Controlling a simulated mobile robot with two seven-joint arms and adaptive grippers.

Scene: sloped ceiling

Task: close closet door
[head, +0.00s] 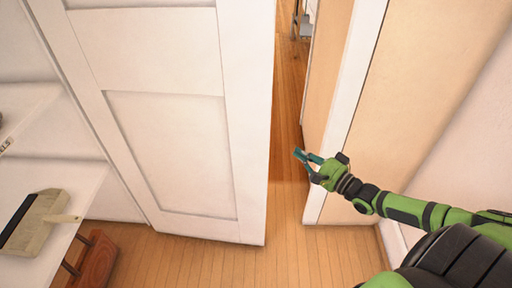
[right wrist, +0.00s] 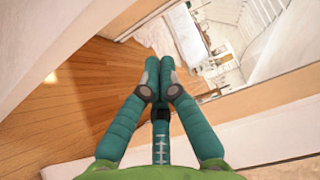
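A white panelled closet door (head: 168,135) stands ajar in the head view, left of the middle. Its free vertical edge is at its right side, beside a gap onto wooden floor. My right gripper (head: 299,153) is in the gap, right of the door edge and apart from it, near the white door frame (head: 345,100). In the right wrist view its teal fingers (right wrist: 159,68) come together at the tips with nothing between them. The door is not clearly identifiable in that view. My left gripper is out of view.
A beige wall (head: 430,80) is at the right. Wooden floor (head: 280,250) in front of the gap is clear.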

